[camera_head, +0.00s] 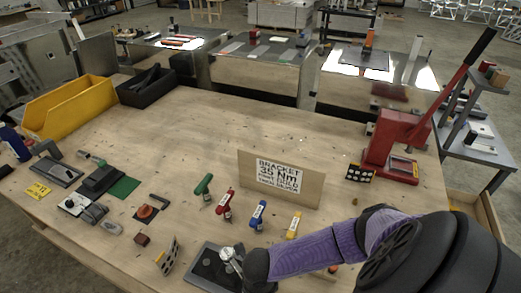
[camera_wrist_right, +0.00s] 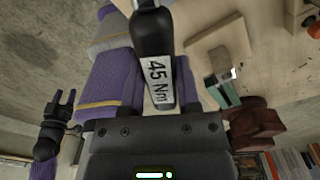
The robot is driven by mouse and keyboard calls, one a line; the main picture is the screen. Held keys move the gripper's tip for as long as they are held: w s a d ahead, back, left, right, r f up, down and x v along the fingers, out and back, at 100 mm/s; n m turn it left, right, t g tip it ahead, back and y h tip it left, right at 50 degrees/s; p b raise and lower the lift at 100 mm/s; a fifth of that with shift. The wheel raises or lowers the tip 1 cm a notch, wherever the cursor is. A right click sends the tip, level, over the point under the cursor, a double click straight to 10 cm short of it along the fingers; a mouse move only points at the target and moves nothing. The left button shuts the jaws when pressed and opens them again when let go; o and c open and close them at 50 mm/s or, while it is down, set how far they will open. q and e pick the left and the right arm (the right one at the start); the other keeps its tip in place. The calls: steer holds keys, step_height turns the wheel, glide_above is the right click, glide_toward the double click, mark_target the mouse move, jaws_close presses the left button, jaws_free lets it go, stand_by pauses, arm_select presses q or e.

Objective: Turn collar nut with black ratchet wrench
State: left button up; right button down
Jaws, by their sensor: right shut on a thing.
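The black ratchet wrench (camera_wrist_right: 155,35), labelled "45 Nm", is held in my right gripper (camera_wrist_right: 160,108) in the right wrist view. In the head view my right arm comes in from the right, and my right gripper (camera_head: 258,268) is seen from above at the bottom edge, mostly hidden. Just left of it, a silver fitting (camera_head: 230,256) stands on a dark plate (camera_head: 204,262); I cannot make out the collar nut or whether the wrench touches it. A black gripper, apparently my left gripper (camera_wrist_right: 62,103), shows at the left of the wrist view with its fingers apart and empty.
Green (camera_head: 203,186), red (camera_head: 225,203), blue (camera_head: 258,214) and yellow (camera_head: 294,225) handled tools stand before a sign board (camera_head: 281,179) reading "BRACKET 35 Nm". A red press (camera_head: 390,145) stands at right, a yellow bin (camera_head: 72,108) at left. The bench's middle is clear.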

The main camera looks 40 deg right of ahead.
steer(key=shift+f+b, duration=2.2)
steer(key=shift+f, duration=0.75)
steer(key=w+a+m+p, duration=0.1)
steer(key=w+a+m, duration=0.1)
steer(key=a+m, duration=0.25)
step_height(320, 180, up, 7)
steer(key=p, duration=0.7)
steer(key=shift+s+a+f, duration=0.15)
steer(key=shift+a, duration=0.1)
